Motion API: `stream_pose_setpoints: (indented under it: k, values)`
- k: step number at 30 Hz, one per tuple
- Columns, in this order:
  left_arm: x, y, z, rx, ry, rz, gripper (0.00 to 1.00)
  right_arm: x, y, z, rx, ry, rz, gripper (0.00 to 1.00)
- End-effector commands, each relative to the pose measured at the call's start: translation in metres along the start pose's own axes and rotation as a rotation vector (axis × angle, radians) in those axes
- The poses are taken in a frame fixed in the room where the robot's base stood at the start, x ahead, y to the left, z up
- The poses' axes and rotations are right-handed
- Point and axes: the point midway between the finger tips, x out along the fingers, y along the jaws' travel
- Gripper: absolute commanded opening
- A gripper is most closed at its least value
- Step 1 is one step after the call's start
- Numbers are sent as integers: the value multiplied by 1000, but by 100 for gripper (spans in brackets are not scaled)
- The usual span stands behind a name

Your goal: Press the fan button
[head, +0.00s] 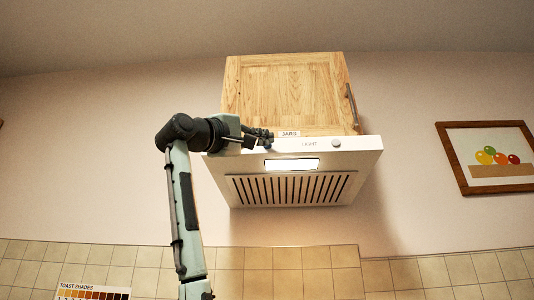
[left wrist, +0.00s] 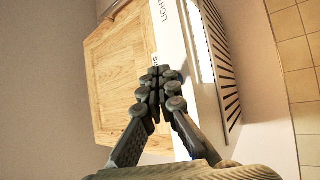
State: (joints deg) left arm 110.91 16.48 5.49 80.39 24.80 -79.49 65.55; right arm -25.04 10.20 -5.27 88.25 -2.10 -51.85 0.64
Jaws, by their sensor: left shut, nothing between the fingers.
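A white range hood (head: 365,160) hangs under a wooden cabinet and also shows in the left wrist view (left wrist: 204,115). Its front strip carries a LIGHT label and a round grey button (head: 336,143) to the right of that label. No fan button or fan label can be made out; the left part of the strip is covered by my left gripper (head: 270,136). That gripper is shut and empty, its fingertips at the strip's left part. In the left wrist view the closed fingertips (left wrist: 160,72) overlap the strip; whether they touch it I cannot tell. My right gripper is not in view.
The wooden cabinet (head: 290,92) has a handle (head: 351,107) on its right side and a JARS label (head: 289,134) at its lower edge. A framed picture (head: 487,183) hangs at right. A toast shades chart (head: 93,292) is at lower left.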

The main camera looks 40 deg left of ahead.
Motion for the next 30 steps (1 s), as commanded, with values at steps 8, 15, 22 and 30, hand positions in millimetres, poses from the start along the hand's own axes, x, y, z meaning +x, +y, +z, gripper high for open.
stream_pose_setpoints:
  k: [8, 15, 22, 30]
  values:
    - [0, 0, 0, 0, 0, 0, 0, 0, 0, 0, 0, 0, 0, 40]
    - [0, 0, 0, 0, 0, 0, 0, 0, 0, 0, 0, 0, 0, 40]
    - [6, -4, -4, 0, 0, 0, 0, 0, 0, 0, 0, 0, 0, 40]
    - [6, -4, -5, 0, 0, 0, 0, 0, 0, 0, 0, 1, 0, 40]
